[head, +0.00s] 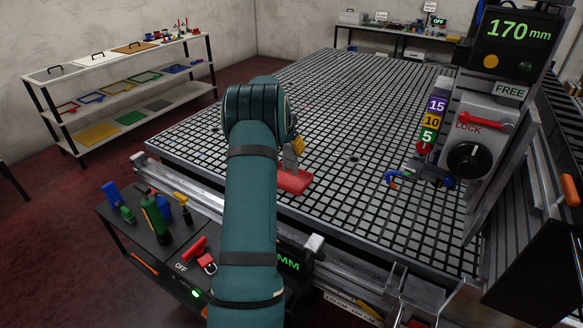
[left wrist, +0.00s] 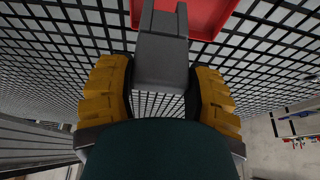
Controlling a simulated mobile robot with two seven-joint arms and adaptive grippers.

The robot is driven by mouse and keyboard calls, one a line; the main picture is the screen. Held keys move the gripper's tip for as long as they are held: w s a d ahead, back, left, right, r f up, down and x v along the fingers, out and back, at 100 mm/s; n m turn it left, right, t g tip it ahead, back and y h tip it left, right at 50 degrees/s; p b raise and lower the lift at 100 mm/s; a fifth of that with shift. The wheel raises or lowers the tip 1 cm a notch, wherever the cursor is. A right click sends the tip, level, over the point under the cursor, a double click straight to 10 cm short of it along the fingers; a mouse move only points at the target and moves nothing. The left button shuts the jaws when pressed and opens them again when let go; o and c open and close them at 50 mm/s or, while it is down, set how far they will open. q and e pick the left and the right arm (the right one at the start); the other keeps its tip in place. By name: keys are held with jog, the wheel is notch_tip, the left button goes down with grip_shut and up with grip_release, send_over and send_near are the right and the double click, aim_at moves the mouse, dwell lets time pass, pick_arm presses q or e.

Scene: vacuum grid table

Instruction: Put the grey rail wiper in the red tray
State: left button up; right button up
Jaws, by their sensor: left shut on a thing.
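The grey rail wiper (left wrist: 160,62) is between the yellow fingers of my left gripper (left wrist: 159,75), which is shut on it. In the head view, the wiper (head: 290,158) hangs below the gripper (head: 297,146), mostly hidden behind my arm and hand. The red tray (head: 294,182) lies on the grid table, just below the wiper. In the left wrist view, the red tray (left wrist: 212,18) shows at the top edge, with the wiper's far end overlapping it. Whether the wiper touches the tray cannot be told. My right gripper is not in view.
The black and grey grid table (head: 350,110) is mostly clear. A blue clamp-like tool (head: 398,178) lies near a control column (head: 475,145) at the right. A side cart (head: 165,240) with bottles stands at the front left. A shelf (head: 120,75) stands at the back left.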

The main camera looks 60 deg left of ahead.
aim_at(289, 158)
pick_arm(q)
notch_tip(289, 158, down, 7)
jog(key=shift+r, duration=0.15)
dwell(0.4)
jog(key=shift+f+b, duration=0.2)
jog(key=shift+b, duration=0.2)
jog(key=o, duration=1.2)
jog(key=shift+c, duration=0.2)
jog(key=shift+r, duration=0.1)
jog(key=shift+r+p, duration=0.2)
jog(key=shift+p, duration=0.1)
jog(key=v, duration=1.2)
